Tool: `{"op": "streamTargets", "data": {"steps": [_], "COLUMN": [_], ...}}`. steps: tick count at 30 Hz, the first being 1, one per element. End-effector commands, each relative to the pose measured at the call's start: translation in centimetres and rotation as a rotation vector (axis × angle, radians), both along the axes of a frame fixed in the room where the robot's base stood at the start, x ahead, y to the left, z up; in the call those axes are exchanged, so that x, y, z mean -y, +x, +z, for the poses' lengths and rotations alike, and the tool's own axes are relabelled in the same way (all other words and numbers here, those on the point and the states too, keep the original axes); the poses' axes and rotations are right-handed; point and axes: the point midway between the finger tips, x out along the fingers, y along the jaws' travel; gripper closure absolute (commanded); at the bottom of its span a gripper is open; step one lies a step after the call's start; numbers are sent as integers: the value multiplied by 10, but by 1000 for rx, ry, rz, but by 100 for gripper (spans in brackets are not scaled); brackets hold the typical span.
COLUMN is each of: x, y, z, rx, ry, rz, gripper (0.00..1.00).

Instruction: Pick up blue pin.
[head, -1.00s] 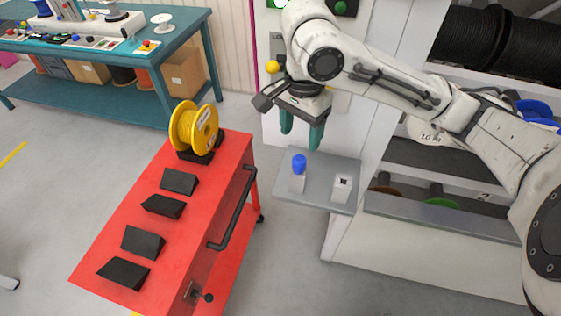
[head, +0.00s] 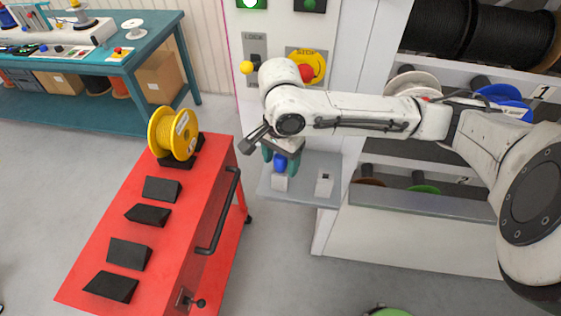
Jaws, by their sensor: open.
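The blue pin (head: 281,162) stands upright in a small light block on the grey shelf (head: 305,195) in front of the white cabinet. Its rounded top shows; its lower part is in the block. My gripper (head: 281,160) is right at the pin, pointing down, with its green fingers on either side of the blue top. The fingers are open. The arm's wrist hides part of the fingers, so I cannot tell whether they touch the pin.
A second light block (head: 324,183) with a dark hole stands to the right on the shelf. A red cart (head: 205,215) with a yellow cable reel (head: 172,135) and several black wedges stands at left. The white cabinet (head: 335,120) rises behind; reel racks (head: 450,225) are at right.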

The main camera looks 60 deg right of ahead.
Motion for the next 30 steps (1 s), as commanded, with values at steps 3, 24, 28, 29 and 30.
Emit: {"op": "streamTargets", "data": {"steps": [3,24,28,29,30], "x": [0,0,0,0,0], "y": [0,0,0,0,0], "z": [0,1,1,1,1], "rx": [0,0,0,0,0], "ry": [0,0,0,0,0], "rz": [0,-1,-1,-1,-1], "gripper": [35,96,96,96,96]}}
